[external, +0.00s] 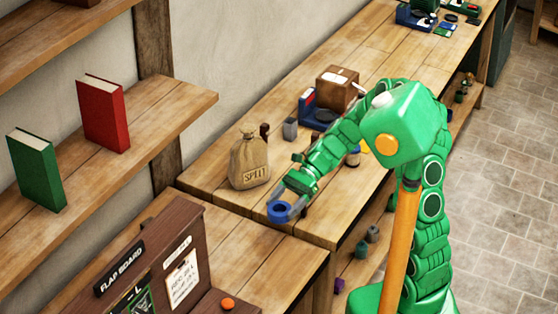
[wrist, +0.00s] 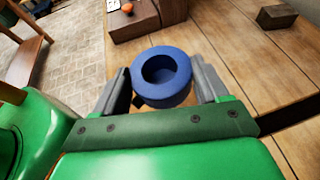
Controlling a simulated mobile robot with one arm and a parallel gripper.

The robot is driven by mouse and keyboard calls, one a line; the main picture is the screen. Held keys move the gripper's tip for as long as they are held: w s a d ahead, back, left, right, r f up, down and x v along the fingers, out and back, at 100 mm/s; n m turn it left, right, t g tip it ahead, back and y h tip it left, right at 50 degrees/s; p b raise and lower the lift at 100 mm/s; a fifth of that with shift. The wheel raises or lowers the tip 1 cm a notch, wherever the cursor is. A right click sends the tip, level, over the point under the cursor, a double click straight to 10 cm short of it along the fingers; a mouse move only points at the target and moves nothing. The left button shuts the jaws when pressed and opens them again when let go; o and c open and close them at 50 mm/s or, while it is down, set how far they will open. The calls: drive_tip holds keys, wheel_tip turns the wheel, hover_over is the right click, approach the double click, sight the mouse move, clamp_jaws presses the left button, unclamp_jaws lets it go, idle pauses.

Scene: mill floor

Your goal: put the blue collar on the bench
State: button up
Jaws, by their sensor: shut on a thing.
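The blue collar (external: 272,217) is a thick ring with a round hole. My gripper (external: 290,203) is shut on it, at the near end of the long wooden bench (external: 213,182). In the wrist view the collar (wrist: 165,98) sits between the two grey fingers of my gripper (wrist: 162,82), its hole facing the camera. Wooden planks (wrist: 235,60) show behind it. I cannot tell whether the collar touches the wood or hangs a little above it.
A sack (external: 249,163) stands just behind my gripper. A brown box (external: 337,88) and small items stand farther along the bench. A flap board cabinet (external: 150,250) with an orange button (external: 227,303) stands on the nearer surface. Bare planks lie between cabinet and collar.

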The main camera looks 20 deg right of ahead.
drive_tip(key=s+a+n+g+h, duration=0.2)
drive_tip(key=s+a, duration=0.6)
drive_tip(key=a, duration=0.1)
hover_over(219, 254)
drive_tip(key=d, duration=0.1)
drive_tip(key=f, duration=0.8)
drive_tip(key=shift+s+d, duration=0.15)
drive_tip(key=shift+s, duration=0.25)
drive_tip(key=shift+w+a+f, duration=0.2)
drive_tip(key=shift+a+f, duration=0.1)
drive_tip(key=shift+f, duration=0.15)
drive_tip(key=shift+w+a+f, duration=0.2)
drive_tip(key=shift+a+f, duration=0.05)
drive_tip(key=shift+f, duration=0.15)
drive_tip(key=shift+w+a+f, duration=0.1)
drive_tip(key=shift+w+f, duration=0.05)
drive_tip(key=shift+f, duration=1.5)
drive_tip(key=o, duration=1.2)
drive_tip(key=shift+f, duration=0.1)
drive_tip(key=shift+c, duration=0.2)
